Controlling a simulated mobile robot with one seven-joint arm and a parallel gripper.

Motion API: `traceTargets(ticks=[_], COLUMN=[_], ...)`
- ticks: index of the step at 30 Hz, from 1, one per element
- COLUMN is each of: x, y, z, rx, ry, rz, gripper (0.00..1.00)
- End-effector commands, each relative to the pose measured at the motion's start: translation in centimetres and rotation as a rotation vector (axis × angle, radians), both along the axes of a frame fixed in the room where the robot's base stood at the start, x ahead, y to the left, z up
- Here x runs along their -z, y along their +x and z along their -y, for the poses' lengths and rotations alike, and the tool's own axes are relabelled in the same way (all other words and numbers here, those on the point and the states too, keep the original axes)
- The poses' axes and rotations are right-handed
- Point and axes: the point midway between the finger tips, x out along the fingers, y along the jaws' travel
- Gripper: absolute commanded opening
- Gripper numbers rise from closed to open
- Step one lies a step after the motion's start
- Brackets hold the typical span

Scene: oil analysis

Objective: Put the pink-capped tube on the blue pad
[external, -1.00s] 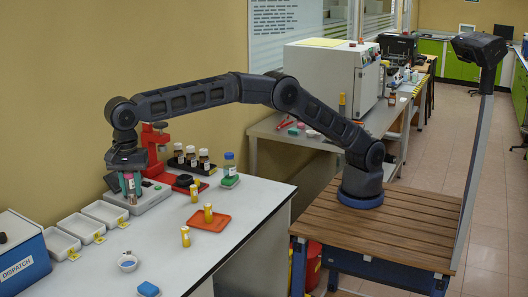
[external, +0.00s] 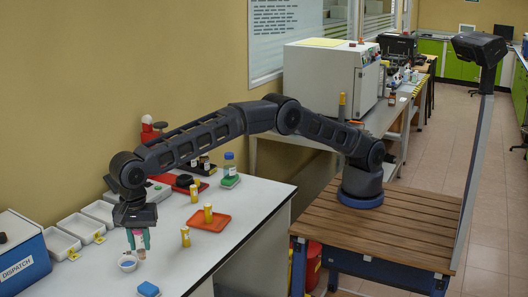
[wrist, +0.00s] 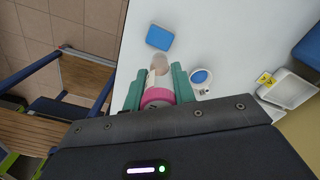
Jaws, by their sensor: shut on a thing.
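The pink-capped tube (wrist: 157,97) is held between the green fingers of my gripper (wrist: 158,86) in the wrist view. Its pink cap is nearest the camera, and its pale and brownish body points away. In the external view my gripper (external: 139,238) is over the front left of the white table, with the tube's lower end (external: 141,253) showing below the fingers. The blue pad (external: 148,289) lies on the table nearer the front edge, apart from the tube. It also shows in the wrist view (wrist: 160,38), beyond the tube's far end.
A small white dish with a blue inside (external: 127,265) stands close beside the held tube. White trays (external: 63,243) and a blue dispatch box (external: 20,255) are at the left. Several yellow vials stand right, on and near an orange tray (external: 222,222).

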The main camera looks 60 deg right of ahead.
Motion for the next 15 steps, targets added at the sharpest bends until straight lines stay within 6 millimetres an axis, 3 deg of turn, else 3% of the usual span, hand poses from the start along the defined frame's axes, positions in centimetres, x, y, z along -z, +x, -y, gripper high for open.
traceTargets(ticks=[6, 15], x=[4.1, 6.1], y=[0.0, 0.0], z=[0.1, 0.0], rx=[0.0, 0.0], ry=[-0.001, -0.001], rz=[0.0, 0.0], gripper=[0.05, 0.05])
